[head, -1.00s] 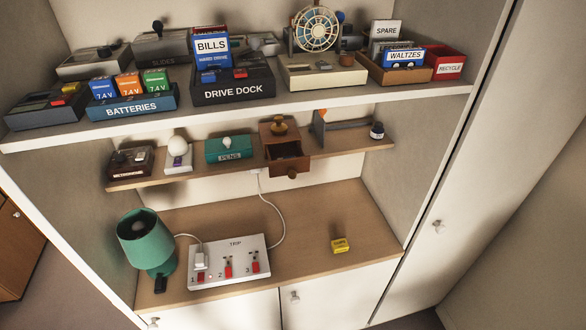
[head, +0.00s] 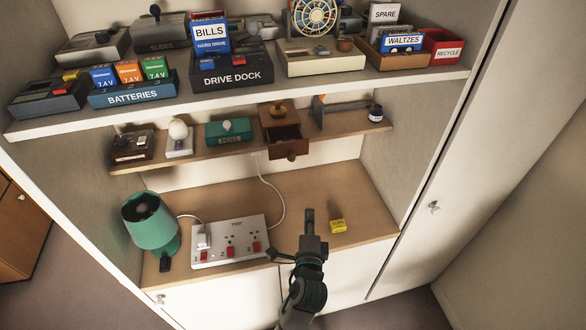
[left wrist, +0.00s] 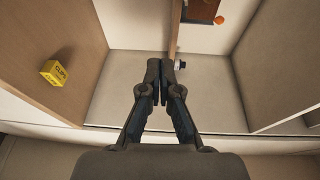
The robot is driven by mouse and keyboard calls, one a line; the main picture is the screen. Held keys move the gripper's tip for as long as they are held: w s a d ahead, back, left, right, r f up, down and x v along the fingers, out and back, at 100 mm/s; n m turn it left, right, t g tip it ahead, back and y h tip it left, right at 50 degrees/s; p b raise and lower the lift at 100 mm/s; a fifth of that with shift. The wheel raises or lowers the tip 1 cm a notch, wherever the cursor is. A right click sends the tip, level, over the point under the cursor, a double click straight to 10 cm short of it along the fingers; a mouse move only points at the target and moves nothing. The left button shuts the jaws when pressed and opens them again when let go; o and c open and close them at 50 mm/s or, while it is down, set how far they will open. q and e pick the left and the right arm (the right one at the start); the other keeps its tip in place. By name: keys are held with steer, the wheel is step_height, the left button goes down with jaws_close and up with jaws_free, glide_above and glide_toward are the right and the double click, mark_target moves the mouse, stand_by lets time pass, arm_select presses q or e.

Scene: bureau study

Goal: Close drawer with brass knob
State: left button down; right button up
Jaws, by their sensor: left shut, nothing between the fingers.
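A small brown wooden cabinet (head: 275,122) stands on the middle shelf in the head view. Its drawer (head: 288,146) is pulled out toward me, with its inside showing and a small round knob (head: 291,155) on its front. My left gripper (head: 309,213) is shut and empty. In the head view it appears below and slightly right of the drawer, apart from it, near the yellow clips box. In the left wrist view the closed fingers (left wrist: 167,68) point up the picture. A brown piece is cut off at the top there; I cannot tell whether it is the drawer.
The yellow clips box (head: 337,226) lies on the lower surface, right of my gripper. A power strip (head: 229,241) and green lamp (head: 150,222) stand to its left. An ink bottle (head: 375,113) is right of the cabinet. The white upper shelf (head: 300,88) overhangs.

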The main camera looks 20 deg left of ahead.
arm_select(q)
steer(key=s+a+r+n+y, duration=0.1)
steer(key=s+a+r, duration=0.2)
steer(key=r, duration=0.3)
steer(key=p, duration=0.3)
glide_toward(292, 161)
steer(key=shift+y, duration=0.4)
steer(key=x, duration=0.7)
steer(key=shift+w+d+f, duration=0.1)
steer(key=shift+w+f, duration=0.1)
steer(key=shift+f, duration=0.05)
